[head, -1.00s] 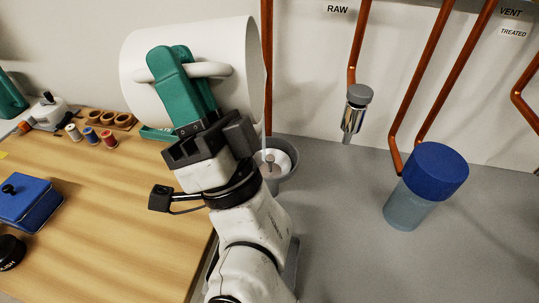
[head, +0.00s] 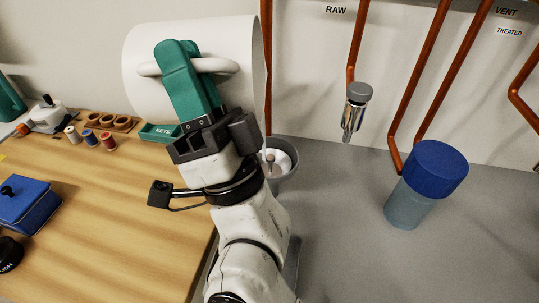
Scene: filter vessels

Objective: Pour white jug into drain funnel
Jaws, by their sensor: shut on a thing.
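The white jug (head: 232,88) is held high in the upper left of the head view, tipped onto its side with its open end toward the right. My gripper (head: 180,68) is shut on the jug's handle, its green fingers around the bar. The drain funnel (head: 285,171), a grey bowl with a pale inside and a small knob in its middle, sits below and to the right of the jug. My arm hides part of the funnel's left side. I see no stream of liquid now, and the inside of the jug is hidden.
A blue-lidded clear vessel (head: 425,185) stands on the grey surface at right. A metal tap (head: 355,112) on a copper pipe hangs under the RAW label. The wooden table (head: 120,220) at left holds a blue box (head: 27,205), spools and a green KEYS tray (head: 160,132).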

